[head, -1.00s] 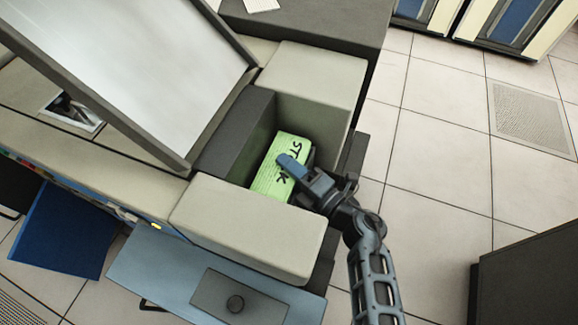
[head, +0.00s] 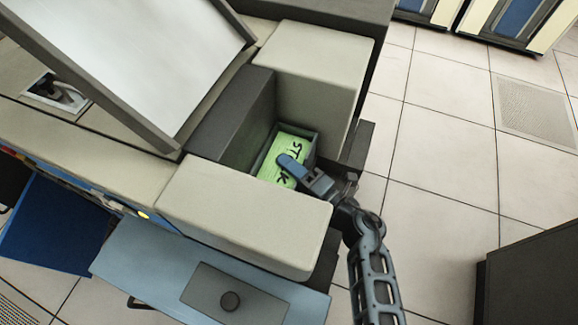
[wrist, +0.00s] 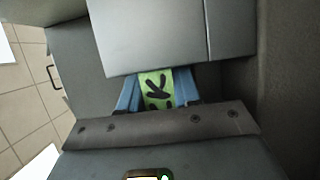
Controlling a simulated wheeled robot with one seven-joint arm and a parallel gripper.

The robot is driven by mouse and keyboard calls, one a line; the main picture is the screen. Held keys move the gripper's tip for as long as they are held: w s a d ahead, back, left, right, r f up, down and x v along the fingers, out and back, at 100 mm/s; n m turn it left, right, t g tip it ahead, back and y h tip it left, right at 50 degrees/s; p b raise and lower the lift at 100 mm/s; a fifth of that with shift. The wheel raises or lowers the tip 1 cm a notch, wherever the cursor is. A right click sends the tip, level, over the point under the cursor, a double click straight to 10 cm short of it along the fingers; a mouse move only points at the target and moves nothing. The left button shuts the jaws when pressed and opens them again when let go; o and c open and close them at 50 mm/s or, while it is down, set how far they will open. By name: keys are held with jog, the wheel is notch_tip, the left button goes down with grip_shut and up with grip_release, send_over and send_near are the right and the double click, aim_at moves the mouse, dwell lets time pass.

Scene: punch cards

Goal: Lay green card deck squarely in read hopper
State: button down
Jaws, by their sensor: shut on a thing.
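The green card deck (head: 272,173) has black hand lettering on its top face. It lies low inside the read hopper (head: 307,144), a dark recess between two pale housings, with a strip of hopper wall showing around its far end. My gripper (head: 290,170) reaches in from the right and is shut on the deck. In the wrist view, the deck (wrist: 157,88) shows between the two blue fingers of my gripper (wrist: 157,92). The deck's near edge is hidden by the front housing and my fingers, so I cannot tell whether it rests flat on the hopper floor.
A pale housing (head: 240,215) stands in front of the hopper and another (head: 320,62) behind it. A dark block (head: 235,120) bounds the left. A tilted panel (head: 150,60) rises at upper left. Open tiled floor (head: 440,170) lies to the right.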

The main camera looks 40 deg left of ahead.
jog(key=shift+f, duration=0.5)
jog(key=c, duration=0.8)
grip_release()
jog(key=shift+o, duration=0.4)
jog(key=shift+d+f, duration=0.1)
jog(key=shift+f, duration=0.05)
jog(key=s+d, duration=0.1)
jog(key=d, duration=0.6)
jog(key=shift+s+d+r, duration=0.15)
jog(key=shift+d+r, duration=0.1)
